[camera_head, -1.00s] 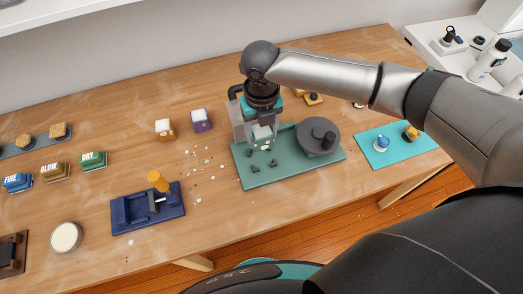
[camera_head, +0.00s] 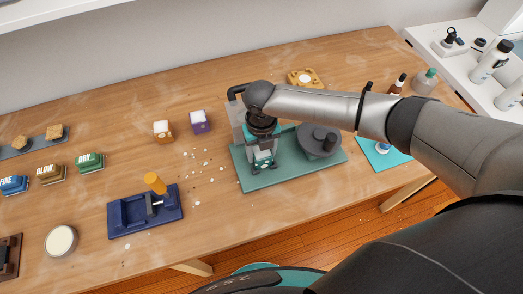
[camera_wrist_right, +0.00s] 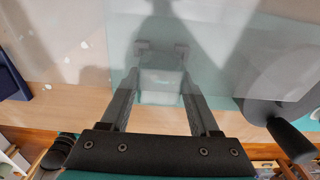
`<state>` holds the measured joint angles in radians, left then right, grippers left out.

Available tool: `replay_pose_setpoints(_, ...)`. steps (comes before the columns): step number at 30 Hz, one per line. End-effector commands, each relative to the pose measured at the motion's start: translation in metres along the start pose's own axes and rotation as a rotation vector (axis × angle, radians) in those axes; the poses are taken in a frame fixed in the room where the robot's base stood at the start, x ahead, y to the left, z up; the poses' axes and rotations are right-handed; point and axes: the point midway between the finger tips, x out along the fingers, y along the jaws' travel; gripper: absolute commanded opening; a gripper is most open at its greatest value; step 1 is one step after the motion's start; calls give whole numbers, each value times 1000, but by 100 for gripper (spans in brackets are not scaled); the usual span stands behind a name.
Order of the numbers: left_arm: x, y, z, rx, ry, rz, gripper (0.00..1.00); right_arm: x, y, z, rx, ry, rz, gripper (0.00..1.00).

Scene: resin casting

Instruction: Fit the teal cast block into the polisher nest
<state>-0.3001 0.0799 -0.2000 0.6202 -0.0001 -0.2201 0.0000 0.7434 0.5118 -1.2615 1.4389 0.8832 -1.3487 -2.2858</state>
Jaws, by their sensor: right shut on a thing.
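The polisher (camera_head: 290,182) is a green base plate with a dark grey disc (camera_head: 318,139) on its right. Its nest (camera_wrist_right: 181,48) shows as small dark corner posts on the left part of the plate. My right gripper (camera_head: 263,165) is low over the nest, shut on the teal cast block. The block (camera_wrist_right: 162,85) shows pale between the two fingers in the right wrist view, with the far posts just beyond it. The fingers and arm hide the near side, so I cannot tell whether it touches the plate. My left gripper is not in view.
A grey housing with a dark handle (camera_head: 236,93) stands behind the nest. A navy fixture with an orange knob (camera_head: 146,210), orange-brown (camera_head: 162,131) and purple (camera_head: 200,122) blocks stand left. White crumbs lie between. A teal mat (camera_head: 385,158) lies right, partly behind my arm.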

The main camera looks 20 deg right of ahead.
Motion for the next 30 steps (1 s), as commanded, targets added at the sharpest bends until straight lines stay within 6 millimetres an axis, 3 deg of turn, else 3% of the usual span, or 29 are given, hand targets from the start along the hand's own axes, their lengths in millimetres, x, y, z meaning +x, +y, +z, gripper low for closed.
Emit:
replay_pose_setpoints(2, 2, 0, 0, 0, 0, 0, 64, 3, 0, 0, 0, 0, 0, 0)
replay_pose_setpoints(3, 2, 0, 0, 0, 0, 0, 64, 3, 0, 0, 0, 0, 0, 67)
replay_pose_setpoints(9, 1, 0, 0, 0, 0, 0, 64, 2, 0, 0, 0, 0, 0, 89)
replay_pose_setpoints(20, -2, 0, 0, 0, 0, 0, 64, -3, 0, 0, 0, 0, 0, 92)
replay_pose_setpoints(23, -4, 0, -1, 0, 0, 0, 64, -15, 0, 1, -1, -2, 2, 92)
replay_pose_setpoints(30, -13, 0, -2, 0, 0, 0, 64, -67, 0, 2, -1, -5, 2, 92)
